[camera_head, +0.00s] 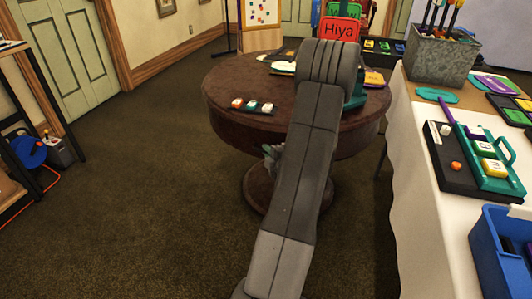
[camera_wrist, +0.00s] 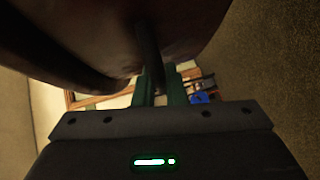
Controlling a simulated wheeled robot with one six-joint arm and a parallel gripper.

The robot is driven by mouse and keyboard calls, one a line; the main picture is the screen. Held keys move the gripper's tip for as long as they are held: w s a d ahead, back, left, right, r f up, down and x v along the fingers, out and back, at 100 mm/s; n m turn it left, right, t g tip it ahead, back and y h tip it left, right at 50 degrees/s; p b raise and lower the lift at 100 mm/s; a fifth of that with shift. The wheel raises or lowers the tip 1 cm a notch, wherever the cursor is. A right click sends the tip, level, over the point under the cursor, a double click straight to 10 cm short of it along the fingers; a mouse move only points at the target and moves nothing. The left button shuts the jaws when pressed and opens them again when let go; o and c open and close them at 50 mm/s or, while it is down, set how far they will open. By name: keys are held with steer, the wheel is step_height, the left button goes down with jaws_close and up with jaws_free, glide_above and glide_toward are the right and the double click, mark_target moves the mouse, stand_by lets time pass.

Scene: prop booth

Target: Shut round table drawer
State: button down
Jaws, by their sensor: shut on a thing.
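The round table (camera_head: 225,82) is dark brown and stands on a central pedestal in the head view. Its dark underside or side (camera_wrist: 75,30) fills the top of the wrist view. My gripper (camera_wrist: 158,88) has its two green fingers close together around a dark bar (camera_wrist: 148,50), which looks like the drawer handle. In the head view my gripper (camera_head: 272,154) shows only partly, low at the table's near side beside my arm. My arm hides the middle of the table's front, so I cannot tell how far the drawer stands out.
A small block set (camera_head: 252,106) and other props lie on the tabletop. A white-clothed table (camera_head: 408,170) with a metal bin (camera_head: 440,55) and a blue crate (camera_head: 490,255) stands at right. A dark shelf (camera_head: 50,90) is at left. Carpet at front left is clear.

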steer(key=shift+w+d+r, duration=0.1)
steer(key=shift+w, duration=0.1)
steer(key=c, duration=1.5)
jaws_free()
steer(key=shift+w, duration=0.1)
steer(key=shift+s+d+r, duration=0.1)
steer(key=shift+s+d, duration=0.15)
steer(key=shift+s, duration=0.1)
steer(key=p+v, duration=0.2)
steer(key=v, duration=1.1)
steer(key=shift+s+f, duration=0.15)
steer(key=shift+f, duration=0.05)
steer(key=shift+a, duration=0.15)
